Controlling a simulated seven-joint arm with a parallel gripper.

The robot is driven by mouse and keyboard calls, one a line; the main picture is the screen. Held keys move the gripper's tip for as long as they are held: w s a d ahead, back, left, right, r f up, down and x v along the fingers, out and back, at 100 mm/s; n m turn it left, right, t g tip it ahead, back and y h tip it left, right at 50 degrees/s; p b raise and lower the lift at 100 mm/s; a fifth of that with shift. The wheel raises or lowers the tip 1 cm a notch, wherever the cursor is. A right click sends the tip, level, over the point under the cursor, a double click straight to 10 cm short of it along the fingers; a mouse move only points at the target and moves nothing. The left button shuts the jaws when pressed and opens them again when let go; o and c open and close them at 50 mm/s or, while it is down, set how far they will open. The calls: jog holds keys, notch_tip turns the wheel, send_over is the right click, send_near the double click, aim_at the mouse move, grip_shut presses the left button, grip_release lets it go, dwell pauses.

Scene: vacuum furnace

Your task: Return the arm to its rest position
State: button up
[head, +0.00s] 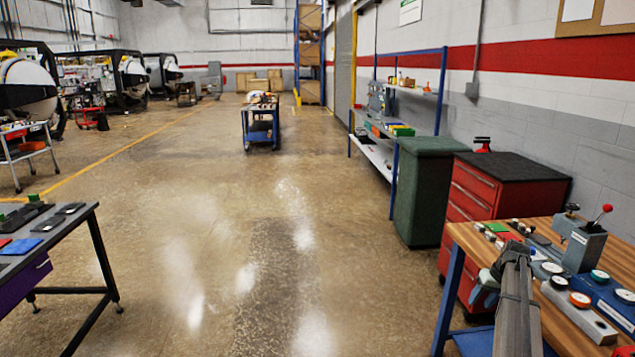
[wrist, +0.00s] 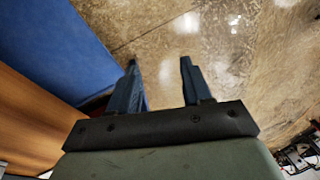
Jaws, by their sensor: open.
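My gripper (wrist: 158,64) shows in the wrist view with its two dark blue fingers apart and nothing between them. Beyond the fingers is bare, shiny concrete floor (wrist: 215,50). In the head view my arm reaches in from the bottom right, over the left part of the wood-topped bench (head: 467,236). Its far end is small and partly hidden there, so the fingers cannot be made out in that view.
A blue panel (wrist: 50,45) and a brown surface (wrist: 30,110) lie close left of my gripper. The bench carries a lever device (head: 586,245) and several small parts. A red drawer cabinet (head: 470,190) and green bin (head: 420,200) stand behind. The middle floor is clear.

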jog(key=s+a+f+g, duration=0.2)
jog(key=s+a+f, duration=0.3)
jog(key=a+f, duration=0.65)
jog(key=s+a+f+g, duration=0.1)
jog(key=s+a+f, duration=0.5)
jog(key=a+f, duration=0.6)
jog(key=s+a+f+n+g, duration=0.1)
jog(key=s+a+f+g, duration=0.2)
jog(key=s+a+f, duration=1)
jog(key=s+a+f+g+h, duration=0.1)
jog(key=s+a, duration=0.2)
jog(key=s, duration=1)
jog(key=s+a+f+n+g+h, duration=0.1)
jog(key=s+a, duration=0.3)
jog(key=s, duration=0.9)
jog(key=shift+s+f+g, duration=0.4)
jog(key=shift+f, duration=0.35)
